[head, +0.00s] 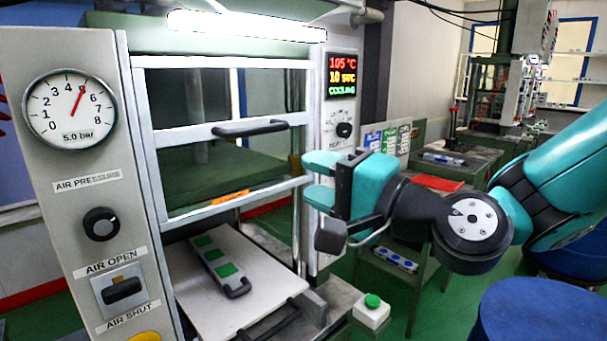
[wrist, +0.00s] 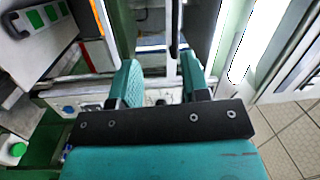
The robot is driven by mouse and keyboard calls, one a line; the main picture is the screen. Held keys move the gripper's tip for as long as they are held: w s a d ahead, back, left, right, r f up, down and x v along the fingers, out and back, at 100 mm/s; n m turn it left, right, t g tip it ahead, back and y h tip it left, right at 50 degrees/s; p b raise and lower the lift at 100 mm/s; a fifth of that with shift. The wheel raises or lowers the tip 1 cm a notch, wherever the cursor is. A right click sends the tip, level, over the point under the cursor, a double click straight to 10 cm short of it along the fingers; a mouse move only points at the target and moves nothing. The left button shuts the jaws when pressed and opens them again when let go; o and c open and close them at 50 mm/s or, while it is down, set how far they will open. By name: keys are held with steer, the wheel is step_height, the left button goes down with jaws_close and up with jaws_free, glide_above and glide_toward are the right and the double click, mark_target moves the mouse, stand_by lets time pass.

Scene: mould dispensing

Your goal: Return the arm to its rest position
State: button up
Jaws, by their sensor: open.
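My gripper (head: 322,178) is teal and black and stands in front of the right post of the press in the head view. Its two fingers point left, one above the other, and are apart with nothing between them. In the wrist view the two teal fingers of the gripper (wrist: 160,82) are also spread and empty. My teal arm reaches in from the right edge of the head view.
The press (head: 135,68) has a barred guard with a black handle (head: 250,128). A mould with green cavities (head: 218,262) lies on its white plate (head: 190,318). A green button box (head: 371,310), a blue drum (head: 540,315) and a green workbench (head: 480,163) stand right.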

steer(key=s+d+f+n+g+h, duration=0.4)
steer(key=s+d+f+n+g, duration=0.1)
steer(key=s, duration=0.4)
steer(key=s+d+f+n+g+h, duration=0.4)
steer(key=s+f+n+g+h, duration=0.1)
steer(key=s+f+n+g, duration=0.2)
steer(key=shift+s+d+n+g, duration=0.35)
steer(key=shift+s+n+g, duration=0.25)
steer(key=shift+s+n, duration=0.35)
steer(key=shift+w, duration=0.1)
